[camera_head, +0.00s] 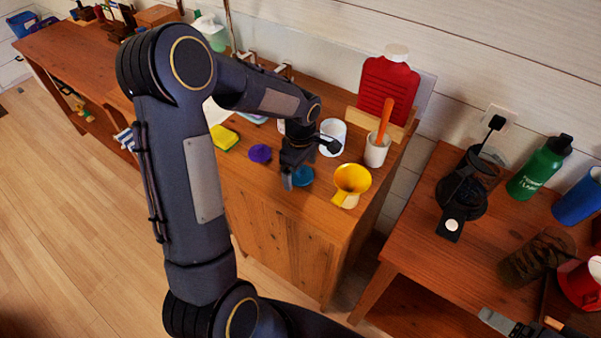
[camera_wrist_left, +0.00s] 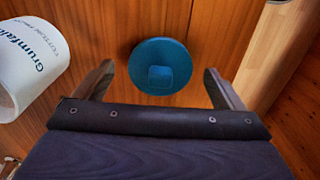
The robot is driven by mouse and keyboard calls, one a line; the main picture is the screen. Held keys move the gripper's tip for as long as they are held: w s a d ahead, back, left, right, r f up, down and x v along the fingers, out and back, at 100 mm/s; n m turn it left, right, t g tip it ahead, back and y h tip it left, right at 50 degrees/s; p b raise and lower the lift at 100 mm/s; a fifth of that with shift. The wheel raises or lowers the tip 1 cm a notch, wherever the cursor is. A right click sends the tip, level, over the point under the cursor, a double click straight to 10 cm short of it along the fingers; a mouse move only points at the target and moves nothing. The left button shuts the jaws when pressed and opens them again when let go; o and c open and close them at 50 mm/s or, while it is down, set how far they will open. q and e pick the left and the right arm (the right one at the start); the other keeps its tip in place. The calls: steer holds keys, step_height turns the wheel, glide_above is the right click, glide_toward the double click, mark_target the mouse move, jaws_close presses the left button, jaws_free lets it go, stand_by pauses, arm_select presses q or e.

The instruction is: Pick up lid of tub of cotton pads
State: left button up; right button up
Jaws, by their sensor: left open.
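The blue round lid (camera_wrist_left: 160,66) with a raised square knob lies flat on the wooden cabinet top. In the head view, the lid (camera_head: 302,176) shows partly behind my left gripper (camera_head: 296,174). My left gripper (camera_wrist_left: 160,84) is open and empty, with one finger on each side of the lid in the wrist view. I cannot tell its exact height above the lid. A white tub with printed lettering (camera_wrist_left: 38,50) stands left of the lid in the wrist view. In the head view, the tub (camera_head: 333,133) is behind the gripper. My right gripper is not in view.
A purple item (camera_head: 260,153) and a yellow sponge (camera_head: 224,138) lie to the left. A white cup (camera_head: 376,152) and red bottle (camera_head: 387,85) stand behind.

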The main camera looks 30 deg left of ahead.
arm_select(q)
steer(key=shift+f, duration=0.15)
steer(key=c, duration=1.1)
steer(key=shift+o, duration=0.2)
